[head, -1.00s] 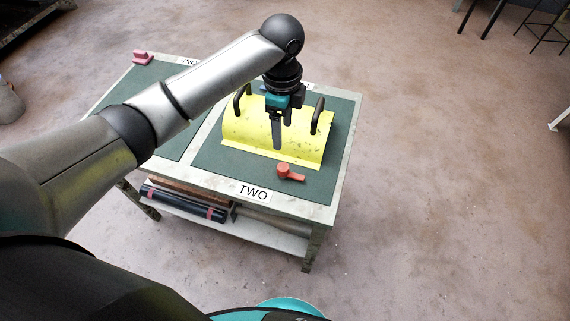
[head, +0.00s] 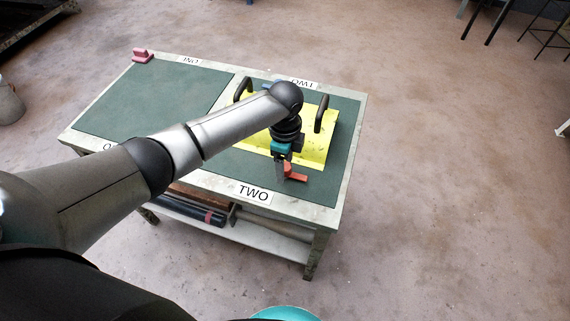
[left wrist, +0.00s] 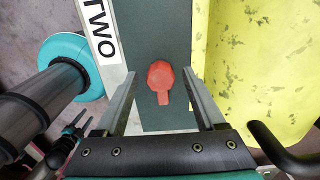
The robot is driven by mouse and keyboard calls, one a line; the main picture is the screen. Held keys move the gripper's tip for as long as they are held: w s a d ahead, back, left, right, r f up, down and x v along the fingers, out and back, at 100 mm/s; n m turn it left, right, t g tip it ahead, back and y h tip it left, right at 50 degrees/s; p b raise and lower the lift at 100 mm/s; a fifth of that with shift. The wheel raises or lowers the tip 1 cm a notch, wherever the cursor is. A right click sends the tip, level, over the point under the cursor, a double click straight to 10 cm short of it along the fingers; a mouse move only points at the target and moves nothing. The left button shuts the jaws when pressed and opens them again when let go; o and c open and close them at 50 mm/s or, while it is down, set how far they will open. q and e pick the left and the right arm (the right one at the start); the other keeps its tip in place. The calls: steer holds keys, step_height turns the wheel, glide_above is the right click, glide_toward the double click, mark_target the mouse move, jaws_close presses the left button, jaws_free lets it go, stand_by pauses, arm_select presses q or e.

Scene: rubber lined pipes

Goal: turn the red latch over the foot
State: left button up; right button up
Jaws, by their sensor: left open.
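The red latch (head: 297,174) is on the green mat beside the near edge of the yellow cover (head: 318,140). In the left wrist view the latch (left wrist: 160,78) has a round head and a short arm pointing toward my palm. A strip of green shows between it and the yellow cover (left wrist: 240,70), so the arm does not lie over the cover's foot. My left gripper (head: 281,177) points down at the latch and partly hides it. In the left wrist view its open fingers (left wrist: 160,74) stand either side of the latch, with gaps.
The cover has two dark upright handles (head: 321,114); one shows close by the gripper in the left wrist view (left wrist: 280,150). A pink block (head: 142,56) stands at the table's far left corner. The left mat (head: 150,105) is bare. Rolls (head: 190,207) lie on the shelf below.

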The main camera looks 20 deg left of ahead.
arm_select(q)
jaws_close()
stand_by(0.6)
